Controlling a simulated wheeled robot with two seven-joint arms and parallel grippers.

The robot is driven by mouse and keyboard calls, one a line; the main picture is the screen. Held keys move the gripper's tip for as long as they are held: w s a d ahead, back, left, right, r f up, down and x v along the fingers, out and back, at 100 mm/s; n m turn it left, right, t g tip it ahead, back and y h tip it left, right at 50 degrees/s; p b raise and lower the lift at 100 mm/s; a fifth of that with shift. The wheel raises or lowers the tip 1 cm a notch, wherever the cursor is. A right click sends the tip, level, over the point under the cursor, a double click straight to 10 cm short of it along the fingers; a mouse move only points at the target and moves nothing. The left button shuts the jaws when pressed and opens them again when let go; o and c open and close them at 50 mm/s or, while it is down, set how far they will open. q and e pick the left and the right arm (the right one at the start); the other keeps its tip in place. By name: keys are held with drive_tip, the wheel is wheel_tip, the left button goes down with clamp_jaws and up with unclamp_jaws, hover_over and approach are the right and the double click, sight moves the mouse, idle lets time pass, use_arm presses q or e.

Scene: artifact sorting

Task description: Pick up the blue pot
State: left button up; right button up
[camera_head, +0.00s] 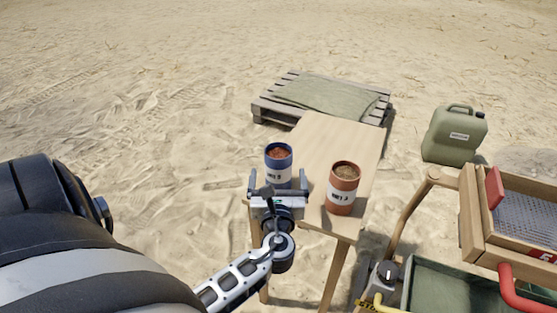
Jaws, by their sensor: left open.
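The blue pot (278,154) stands upright on the near left part of a wooden table (335,145). It has a white label band and reddish-brown contents. My left gripper (278,180) is open at the near side of the blue pot, its fingers pointing at the pot. One finger shows left of the pot and one right of it. The gripper hides the pot's lower front, so I cannot tell whether the fingers touch it. My right gripper is not in view.
An orange-brown pot (342,189) with a white label stands close by on the right, near the table's front edge. A pallet with a green cloth (325,95) lies behind the table. A green jerrycan (455,135) and a wooden sieve frame (480,235) are at the right.

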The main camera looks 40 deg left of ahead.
sight(278, 163)
use_arm(q)
drive_tip(key=x, duration=0.9)
drive_tip(key=shift+w+a+f, duration=0.15)
drive_tip(key=shift+w+f, duration=0.05)
drive_tip(key=shift+f, duration=0.15)
drive_tip(key=c, duration=2)
drive_tip(key=shift+r, duration=0.1)
clamp_jaws()
drive_tip(key=shift+r, duration=0.1)
